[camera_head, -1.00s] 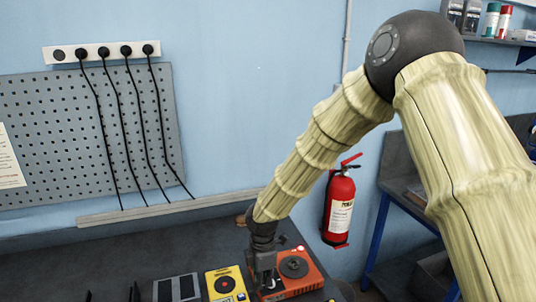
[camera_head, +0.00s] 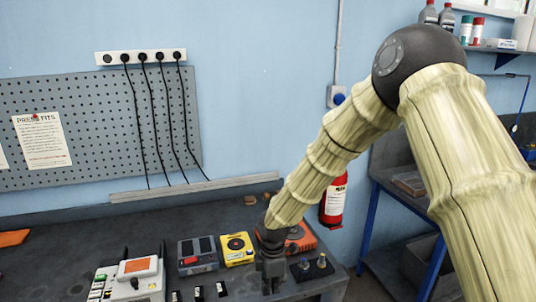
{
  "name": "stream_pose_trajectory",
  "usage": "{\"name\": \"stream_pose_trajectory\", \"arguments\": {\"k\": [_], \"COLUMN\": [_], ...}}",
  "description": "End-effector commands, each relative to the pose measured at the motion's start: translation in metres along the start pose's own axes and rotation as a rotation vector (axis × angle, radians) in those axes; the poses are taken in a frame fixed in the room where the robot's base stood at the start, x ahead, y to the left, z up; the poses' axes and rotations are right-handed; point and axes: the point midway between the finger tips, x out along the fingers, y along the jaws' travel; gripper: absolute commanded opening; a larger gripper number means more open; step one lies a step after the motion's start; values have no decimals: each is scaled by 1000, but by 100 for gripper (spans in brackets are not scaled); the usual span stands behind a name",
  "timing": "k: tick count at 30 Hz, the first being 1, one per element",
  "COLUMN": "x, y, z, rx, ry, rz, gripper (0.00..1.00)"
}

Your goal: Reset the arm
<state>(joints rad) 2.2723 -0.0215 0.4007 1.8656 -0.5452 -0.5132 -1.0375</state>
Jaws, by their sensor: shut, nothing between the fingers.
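My arm reaches down from the right to the dark bench. My gripper (camera_head: 269,284) is shut and empty, pointing down low over the bench near its right end. It is just left of a small black block with two posts (camera_head: 312,267). It is in front of an orange-red device (camera_head: 303,238), which my wrist partly hides. I cannot tell whether the fingertips touch the bench.
Left of my gripper are a yellow device (camera_head: 237,250), a grey device with a red part (camera_head: 197,256) and a white unit with an orange screen (camera_head: 138,268). Small black pieces (camera_head: 198,293) lie in front. A fire extinguisher (camera_head: 333,203) hangs behind my forearm.

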Motion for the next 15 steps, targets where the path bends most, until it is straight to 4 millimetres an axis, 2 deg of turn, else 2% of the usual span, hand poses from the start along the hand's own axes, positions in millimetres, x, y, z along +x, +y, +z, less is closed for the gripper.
{"name": "stream_pose_trajectory", "arguments": {"k": [1,8,11,15], "x": [14,58,80,128], "y": [-4,-34,-54,-91], "z": [2,5,7,14], "rx": [24,161,245,420], "ry": [9,58,82,122], "rz": [-10,-28,-34,-59], "gripper": [0,0,0,0]}}
